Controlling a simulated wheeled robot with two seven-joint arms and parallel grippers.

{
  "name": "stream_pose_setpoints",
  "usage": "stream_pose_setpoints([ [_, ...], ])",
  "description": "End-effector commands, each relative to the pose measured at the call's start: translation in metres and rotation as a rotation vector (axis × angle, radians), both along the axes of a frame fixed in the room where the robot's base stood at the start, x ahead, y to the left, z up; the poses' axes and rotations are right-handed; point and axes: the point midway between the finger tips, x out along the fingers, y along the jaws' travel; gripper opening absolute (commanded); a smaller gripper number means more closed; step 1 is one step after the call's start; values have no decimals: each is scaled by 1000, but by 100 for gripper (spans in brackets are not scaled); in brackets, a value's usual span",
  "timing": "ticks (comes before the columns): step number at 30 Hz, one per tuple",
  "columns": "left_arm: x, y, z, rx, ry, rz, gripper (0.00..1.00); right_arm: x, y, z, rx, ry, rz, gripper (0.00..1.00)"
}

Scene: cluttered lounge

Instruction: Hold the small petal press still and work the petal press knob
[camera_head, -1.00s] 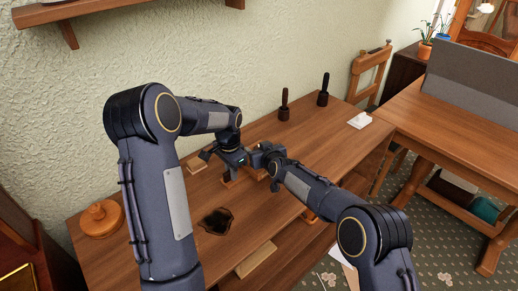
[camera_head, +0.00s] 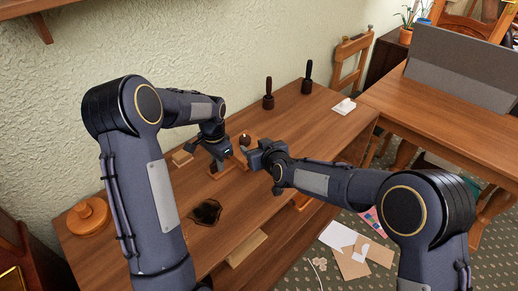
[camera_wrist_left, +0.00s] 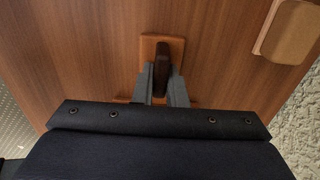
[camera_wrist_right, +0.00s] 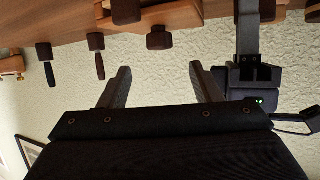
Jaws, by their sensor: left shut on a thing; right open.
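The small petal press shows in the head view as a wooden base (camera_head: 232,172) on the table, partly hidden by my grippers. Its dark knob (camera_head: 245,139) stands above it. My left gripper (camera_head: 217,167) is shut on a dark upright part of the press; the left wrist view shows this part (camera_wrist_left: 162,66) between the fingers, above the wooden base (camera_wrist_left: 149,45). My right gripper (camera_head: 244,150) is open beside the press. In the right wrist view, which is upside down, the knob (camera_wrist_right: 159,39) lies beyond the gap between the open fingers (camera_wrist_right: 162,78), apparently not touching them.
Two dark-handled tools (camera_head: 268,94) (camera_head: 307,78) and a white item (camera_head: 343,107) stand at the back. A round wooden item (camera_head: 88,216), a dark dish (camera_head: 205,212), a small block (camera_head: 182,158) and a flat board (camera_head: 247,248) lie around the press.

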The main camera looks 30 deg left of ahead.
Motion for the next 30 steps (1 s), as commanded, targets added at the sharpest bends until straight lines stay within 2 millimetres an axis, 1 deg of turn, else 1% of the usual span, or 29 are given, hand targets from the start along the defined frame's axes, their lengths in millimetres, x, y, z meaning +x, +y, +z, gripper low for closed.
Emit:
stream_pose_setpoints([
  [3, 0, 0, 0, 1, -1, 0, 0, -7, -10, 5, 1, 1, 0, 58],
  [6, 0, 0, 0, 1, -1, 0, 0, -10, -14, 7, 1, 1, 0, 58],
  [16, 0, 0, 1, 1, -1, 0, 0, -11, -15, 7, 0, 0, 0, 58],
  [19, 0, 0, 0, 1, -1, 0, 0, -10, -14, 3, -11, 8, 13, 58],
  [23, 0, 0, 0, 0, -2, 0, 0, -5, -11, -12, -52, 39, 85, 58],
  [25, 0, 0, 1, 0, -2, 0, 0, -2, -10, -19, -71, 57, 151, 58],
  [28, 0, 0, 1, 0, -2, 0, 0, 6, -11, -20, -71, 66, 250, 58],
  [30, 0, 0, 1, 1, -1, 0, 0, 13, -16, -16, -59, 60, 313, 58],
])
